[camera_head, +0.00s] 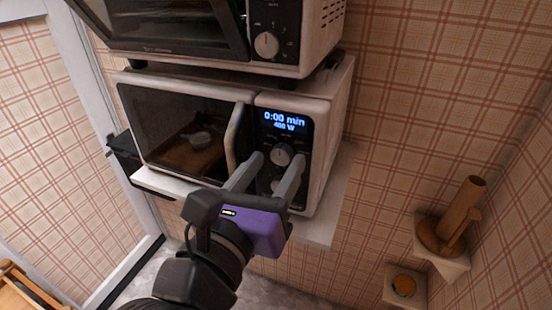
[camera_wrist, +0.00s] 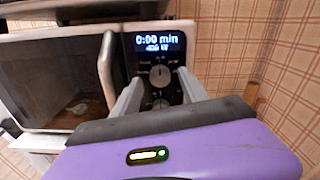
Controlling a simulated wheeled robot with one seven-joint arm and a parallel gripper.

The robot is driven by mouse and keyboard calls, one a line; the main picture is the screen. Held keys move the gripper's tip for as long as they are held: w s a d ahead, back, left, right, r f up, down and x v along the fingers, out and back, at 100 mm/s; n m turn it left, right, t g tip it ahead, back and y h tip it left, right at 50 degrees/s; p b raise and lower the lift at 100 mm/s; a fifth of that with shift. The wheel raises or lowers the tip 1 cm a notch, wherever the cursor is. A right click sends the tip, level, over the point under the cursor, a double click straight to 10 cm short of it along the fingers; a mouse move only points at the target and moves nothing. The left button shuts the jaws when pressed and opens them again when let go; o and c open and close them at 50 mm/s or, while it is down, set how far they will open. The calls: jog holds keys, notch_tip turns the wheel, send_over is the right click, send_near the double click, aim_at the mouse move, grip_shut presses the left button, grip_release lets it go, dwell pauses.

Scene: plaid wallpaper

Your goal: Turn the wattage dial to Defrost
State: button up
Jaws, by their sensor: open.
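The white microwave (camera_head: 327,118) has a dark control panel at its right side. Its display (camera_head: 285,120) reads 0:00 min with a wattage below it, which looks like 480 W but is small. The upper dial (camera_head: 282,155) is a round grey knob under the display; it also shows in the wrist view (camera_wrist: 160,75). A lower dial (camera_wrist: 160,104) sits beneath it, partly hidden. My gripper (camera_head: 276,162) is open in front of the panel, with one finger on each side of the dials. I cannot tell whether a finger touches the upper dial.
A toaster oven (camera_head: 310,30) with its own knob stands above the microwave. The microwave's door handle (camera_head: 236,135) is close to my left finger. The microwave stands on a white shelf (camera_head: 325,215). A wooden holder (camera_head: 455,225) is on the right wall.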

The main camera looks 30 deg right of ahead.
jog(key=shift+w+d, duration=0.35)
jog(key=shift+d, duration=0.2)
grip_shut()
